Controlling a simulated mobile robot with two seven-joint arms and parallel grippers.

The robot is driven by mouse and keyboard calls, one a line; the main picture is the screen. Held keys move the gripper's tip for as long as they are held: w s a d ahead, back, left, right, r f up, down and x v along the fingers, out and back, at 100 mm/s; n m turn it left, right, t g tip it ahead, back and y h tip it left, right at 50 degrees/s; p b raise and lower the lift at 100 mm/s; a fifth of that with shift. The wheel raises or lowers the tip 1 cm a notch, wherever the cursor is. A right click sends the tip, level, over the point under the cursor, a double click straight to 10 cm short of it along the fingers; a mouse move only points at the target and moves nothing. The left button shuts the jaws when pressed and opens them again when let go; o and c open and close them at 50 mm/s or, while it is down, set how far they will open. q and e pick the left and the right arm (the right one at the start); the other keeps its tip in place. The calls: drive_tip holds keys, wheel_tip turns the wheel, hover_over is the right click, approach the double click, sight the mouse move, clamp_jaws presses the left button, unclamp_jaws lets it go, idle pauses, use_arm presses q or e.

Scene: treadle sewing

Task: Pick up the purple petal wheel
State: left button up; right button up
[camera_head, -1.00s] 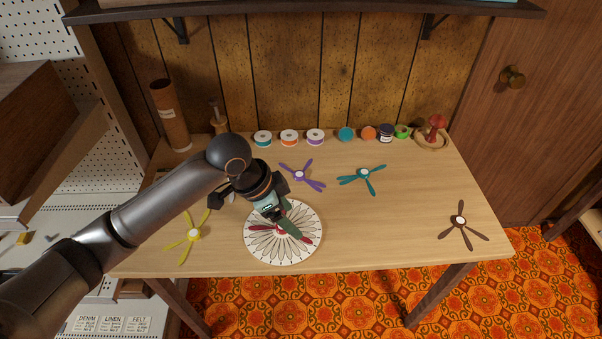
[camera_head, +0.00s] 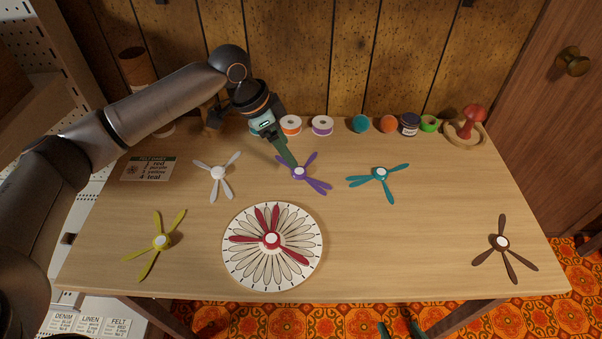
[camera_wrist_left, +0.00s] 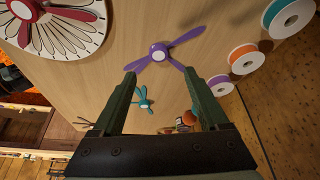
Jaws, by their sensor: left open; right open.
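The purple petal wheel (camera_head: 300,172) lies flat on the table near the back middle, with a white hub. My left gripper (camera_head: 288,160) is at its upper left in the head view, pointing down, open and empty. In the left wrist view the purple wheel (camera_wrist_left: 160,53) shows just beyond the two open fingertips (camera_wrist_left: 161,78), its hub roughly midway between them. I cannot tell whether the fingers touch it. The green fingertips of my right gripper (camera_head: 402,330) show at the bottom edge of the head view, open, in front of the table.
A red wheel (camera_head: 270,240) sits on the white petal-patterned disc (camera_head: 240,265). White (camera_head: 218,174), yellow (camera_head: 160,242), teal (camera_head: 380,173) and brown (camera_head: 502,243) wheels lie around. Spools (camera_head: 322,126) and pots (camera_head: 409,125) line the back. A felt card (camera_head: 147,170) lies left.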

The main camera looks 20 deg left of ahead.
sight(299, 171)
use_arm(q)
drive_tip(key=b+x, duration=0.1)
drive_tip(key=x, duration=0.6)
drive_tip(key=shift+s+f, duration=0.1)
drive_tip(key=shift+s, duration=0.05)
clamp_jaws()
idle(0.5)
